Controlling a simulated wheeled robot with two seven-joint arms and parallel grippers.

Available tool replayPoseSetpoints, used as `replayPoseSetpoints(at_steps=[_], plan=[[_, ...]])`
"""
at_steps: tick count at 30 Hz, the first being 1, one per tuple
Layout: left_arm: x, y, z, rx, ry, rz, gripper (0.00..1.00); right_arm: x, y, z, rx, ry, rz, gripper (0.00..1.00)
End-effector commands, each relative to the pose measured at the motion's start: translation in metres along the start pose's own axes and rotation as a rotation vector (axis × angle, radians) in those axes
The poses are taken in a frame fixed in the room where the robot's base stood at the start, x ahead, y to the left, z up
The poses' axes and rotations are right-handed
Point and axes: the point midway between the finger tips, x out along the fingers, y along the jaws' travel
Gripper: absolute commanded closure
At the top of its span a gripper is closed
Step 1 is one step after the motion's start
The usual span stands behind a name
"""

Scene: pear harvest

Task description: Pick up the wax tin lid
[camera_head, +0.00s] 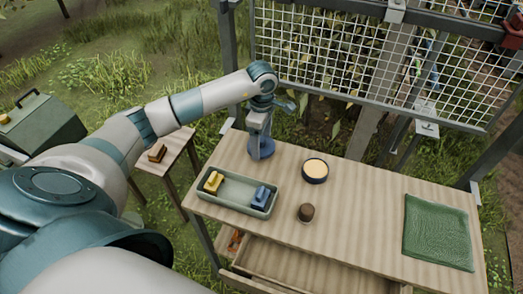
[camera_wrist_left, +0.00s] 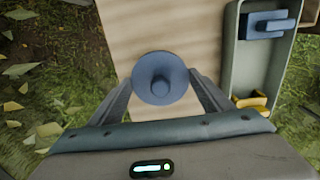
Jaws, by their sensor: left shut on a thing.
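The wax tin lid is a round blue disc with a knob; it shows in the left wrist view (camera_wrist_left: 160,78) between my left fingers. In the head view the blue lid (camera_head: 262,149) is at the table's back left, below my left gripper (camera_head: 260,138). My left gripper is shut on the lid, with the fingers on either side of it. Whether the lid touches the table is hard to tell. An open round tin (camera_head: 315,168) with pale yellow wax stands to its right. My right gripper is not in view.
A green tray (camera_head: 237,204) holding a yellow and a blue block-like tool lies in front of the lid. A small brown round object (camera_head: 306,212) stands near the tin. A green cloth (camera_head: 437,232) lies at the right. A wire mesh panel (camera_head: 375,50) stands behind the table.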

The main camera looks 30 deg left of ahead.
Motion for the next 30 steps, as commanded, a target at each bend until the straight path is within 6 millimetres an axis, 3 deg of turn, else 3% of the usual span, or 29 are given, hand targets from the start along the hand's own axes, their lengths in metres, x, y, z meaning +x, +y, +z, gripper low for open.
replayPoseSetpoints(at_steps=[6, 15, 21, 30], plan=[[-0.02, -0.007, 0.044, 0.006, -0.004, 0.004, 0.49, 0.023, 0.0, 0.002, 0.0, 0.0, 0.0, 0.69], [-0.053, -0.017, 0.094, 0.004, -0.002, 0.002, 0.49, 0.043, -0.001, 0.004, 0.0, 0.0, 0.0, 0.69], [-0.065, -0.021, 0.111, 0.001, -0.001, 0.0, 0.49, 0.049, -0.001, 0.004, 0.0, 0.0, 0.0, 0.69], [-0.068, -0.022, 0.114, 0.0, 0.0, -0.002, 0.49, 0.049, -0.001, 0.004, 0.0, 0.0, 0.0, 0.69]])
